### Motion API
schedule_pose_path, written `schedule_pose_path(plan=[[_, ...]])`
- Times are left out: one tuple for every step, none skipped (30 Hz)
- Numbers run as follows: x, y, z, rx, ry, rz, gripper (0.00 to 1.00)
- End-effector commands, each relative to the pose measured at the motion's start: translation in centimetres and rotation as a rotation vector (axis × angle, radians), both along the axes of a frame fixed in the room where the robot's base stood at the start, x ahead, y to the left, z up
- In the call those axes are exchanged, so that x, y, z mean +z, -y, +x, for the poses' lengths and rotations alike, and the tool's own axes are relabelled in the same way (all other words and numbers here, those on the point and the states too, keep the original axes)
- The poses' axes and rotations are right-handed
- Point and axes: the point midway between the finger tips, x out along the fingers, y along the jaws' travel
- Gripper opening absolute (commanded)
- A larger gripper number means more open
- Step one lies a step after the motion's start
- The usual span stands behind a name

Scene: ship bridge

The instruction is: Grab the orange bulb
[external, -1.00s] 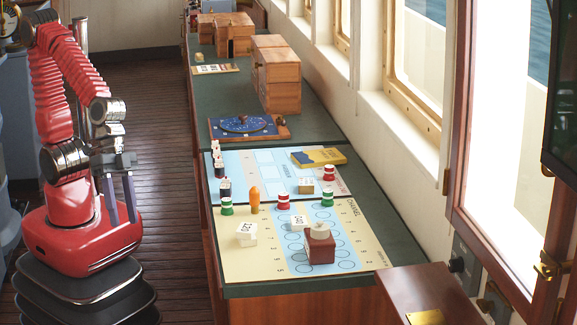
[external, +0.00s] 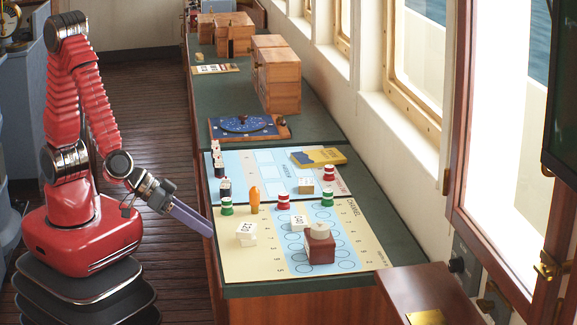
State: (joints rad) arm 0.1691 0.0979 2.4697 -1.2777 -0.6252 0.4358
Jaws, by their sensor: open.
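The orange bulb (external: 254,199) is a small, rounded upright piece on the chart on the counter, between a green-and-white piece and a red-and-white piece. My gripper (external: 208,231) is at the counter's left edge, left of the bulb and lower in the picture, clear of it. Its long grey fingers point right and slightly down. The fingers overlap in this view, so the gap between them is hard to see. The gripper is open and nothing shows between the fingers.
A green-and-white piece (external: 227,206) stands just left of the bulb, a red-and-white piece (external: 283,201) to its right. White blocks (external: 246,233) and a red-brown block (external: 320,247) sit nearer the camera. Dark-and-white pieces (external: 225,188) line the chart's left edge. Chart (external: 262,265) is bare at front left.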

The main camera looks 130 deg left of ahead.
Motion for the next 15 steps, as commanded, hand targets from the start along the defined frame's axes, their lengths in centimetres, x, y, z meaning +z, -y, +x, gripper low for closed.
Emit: schedule_pose_path(plan=[[0.3,-1.4,-0.5,0.051,0.003,0.038,0.44],[0.6,-2.2,-0.8,0.083,0.007,0.061,0.44],[1.0,-3.3,-1.3,0.123,0.01,0.093,0.44],[1.4,-4.1,-1.8,0.155,0.013,0.117,0.44],[1.9,-4.8,-2.2,0.185,0.014,0.142,0.44],[2.4,-5.7,-2.8,0.222,0.015,0.175,0.44],[2.8,-6.4,-3.3,0.248,0.012,0.197,0.44],[3.2,-6.9,-3.7,0.271,0.011,0.22,0.44],[3.7,-7.5,-4.3,0.295,0.007,0.248,0.44],[4.0,-7.9,-4.6,0.309,0.005,0.267,0.44],[4.3,-8.2,-4.8,0.321,0.003,0.285,0.44],[4.6,-8.5,-5.0,0.328,0.0,0.303,0.44],[4.8,-8.7,-5.1,0.33,-0.001,0.316,0.44],[4.9,-8.8,-5.2,0.331,-0.004,0.326,0.44],[5.0,-8.8,-5.2,0.329,-0.007,0.332,0.44]])
